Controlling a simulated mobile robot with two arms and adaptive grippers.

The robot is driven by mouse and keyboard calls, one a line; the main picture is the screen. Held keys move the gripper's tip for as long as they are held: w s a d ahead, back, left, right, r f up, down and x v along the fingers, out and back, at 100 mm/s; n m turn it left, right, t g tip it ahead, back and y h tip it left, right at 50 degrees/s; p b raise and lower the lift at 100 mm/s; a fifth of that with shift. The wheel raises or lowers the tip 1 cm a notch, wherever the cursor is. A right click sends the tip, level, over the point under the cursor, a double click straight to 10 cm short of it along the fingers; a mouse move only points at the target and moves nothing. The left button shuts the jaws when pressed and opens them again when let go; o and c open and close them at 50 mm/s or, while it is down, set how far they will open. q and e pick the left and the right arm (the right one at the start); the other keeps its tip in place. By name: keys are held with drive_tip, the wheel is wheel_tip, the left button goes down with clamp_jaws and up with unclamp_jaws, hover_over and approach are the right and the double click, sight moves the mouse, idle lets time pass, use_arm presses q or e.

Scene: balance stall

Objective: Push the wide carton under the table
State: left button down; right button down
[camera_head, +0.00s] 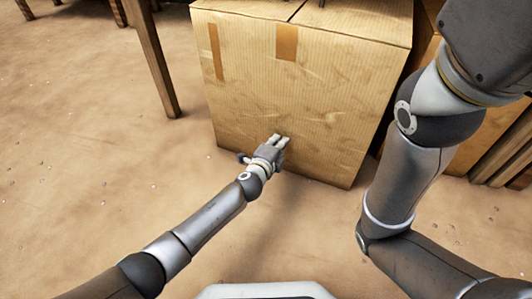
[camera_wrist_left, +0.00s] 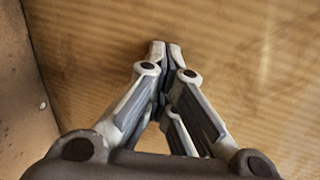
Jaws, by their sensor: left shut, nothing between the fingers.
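The wide carton (camera_head: 290,95) is a big brown cardboard box with tape on its front. It stands upright on the floor ahead of me and fills most of the left wrist view (camera_wrist_left: 235,50). My left gripper (camera_head: 281,139) is shut and empty, its fingertips at the lower middle of the carton's front face. In the left wrist view the closed fingertips (camera_wrist_left: 165,48) meet at or very near the cardboard; I cannot tell whether they touch. A wooden leg (camera_head: 152,60), seemingly the table's, stands left of the carton; the tabletop is not in view. My right gripper is out of view.
More brown box surface (camera_head: 492,125) and wooden slats (camera_head: 505,155) show at the right, partly behind my right arm. Other wooden legs stand at the top left. The sandy floor (camera_head: 90,170) is clear at the left and in front of the carton.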

use_arm(q)
drive_tip(key=shift+w+d, duration=0.3)
drive_tip(key=shift+w, duration=0.35)
drive_tip(key=shift+s, duration=0.1)
drive_tip(key=shift+f+p+v, duration=0.25)
drive_tip(key=shift+p+v, duration=0.15)
drive_tip(key=shift+v, duration=0.55)
drive_tip(key=shift+f+p+v, duration=0.2)
drive_tip(key=shift+p+v, duration=0.15)
drive_tip(key=shift+v, duration=0.65)
drive_tip(key=shift+f+p+v, duration=0.25)
drive_tip(key=shift+p+v, duration=0.15)
drive_tip(key=shift+v, duration=0.55)
drive_tip(key=shift+s+a, duration=0.1)
